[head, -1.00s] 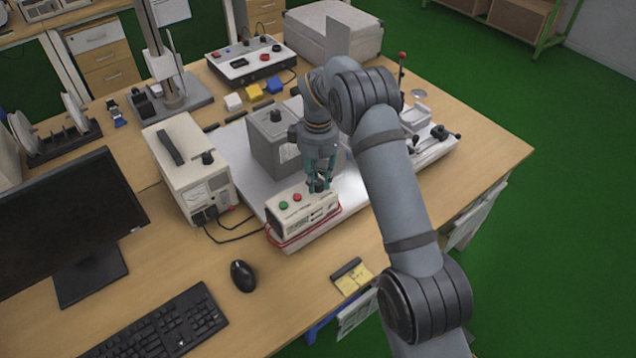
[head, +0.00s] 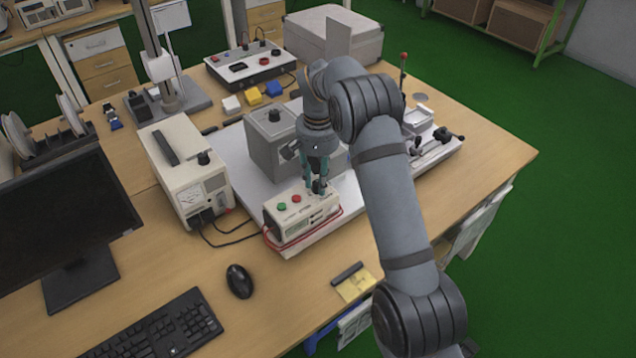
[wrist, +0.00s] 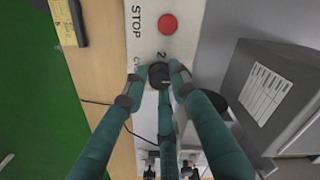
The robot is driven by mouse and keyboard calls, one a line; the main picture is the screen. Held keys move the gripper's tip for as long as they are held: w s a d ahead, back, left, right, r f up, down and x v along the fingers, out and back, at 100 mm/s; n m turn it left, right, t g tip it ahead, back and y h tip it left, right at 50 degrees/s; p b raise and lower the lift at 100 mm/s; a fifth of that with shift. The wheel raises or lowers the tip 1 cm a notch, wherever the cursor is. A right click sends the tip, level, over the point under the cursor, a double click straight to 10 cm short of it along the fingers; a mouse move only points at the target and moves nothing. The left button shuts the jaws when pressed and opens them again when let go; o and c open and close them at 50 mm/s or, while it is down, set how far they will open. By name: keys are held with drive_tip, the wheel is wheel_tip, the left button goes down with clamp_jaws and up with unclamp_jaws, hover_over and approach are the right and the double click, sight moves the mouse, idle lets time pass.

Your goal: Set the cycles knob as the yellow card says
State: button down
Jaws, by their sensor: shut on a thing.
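The cream control box (head: 318,228) has a green button (head: 281,206) and a red button (head: 296,198) on top. In the wrist view, the red button (wrist: 168,24) sits by the printed word STOP. The small dark cycles knob (wrist: 159,75) is beside it, with a printed "2" next to it and a partly hidden label starting with "C". My gripper (head: 318,190) points down at the box, its fingers (wrist: 156,84) closed around the knob. The knob's pointer cannot be made out. The yellow card (head: 356,286) lies near the table's front edge; its writing is too small to read.
A grey metal block (head: 270,150) stands close behind the box. A beige power supply (head: 190,175) with black cables is to the left. A mouse (head: 239,281) and keyboard (head: 160,330) lie in front. A dark bar (head: 347,273) lies beside the card.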

drive_tip(key=m+b, duration=0.1)
drive_tip(key=m, duration=0.3)
drive_tip(key=shift+f+m+b, duration=0.1)
drive_tip(key=shift+m+b, duration=0.25)
drive_tip(key=shift+m, duration=0.05)
drive_tip(key=m+b, duration=0.1)
drive_tip(key=m, duration=0.3)
drive_tip(key=shift+b, duration=0.3)
drive_tip(key=m+b, duration=0.1)
drive_tip(key=m, duration=0.4)
drive_tip(key=shift+b, duration=0.3)
drive_tip(key=shift+m+b, duration=0.6)
drive_tip(key=shift+m, duration=1.6)
drive_tip(key=c, duration=1.4)
unclamp_jaws()
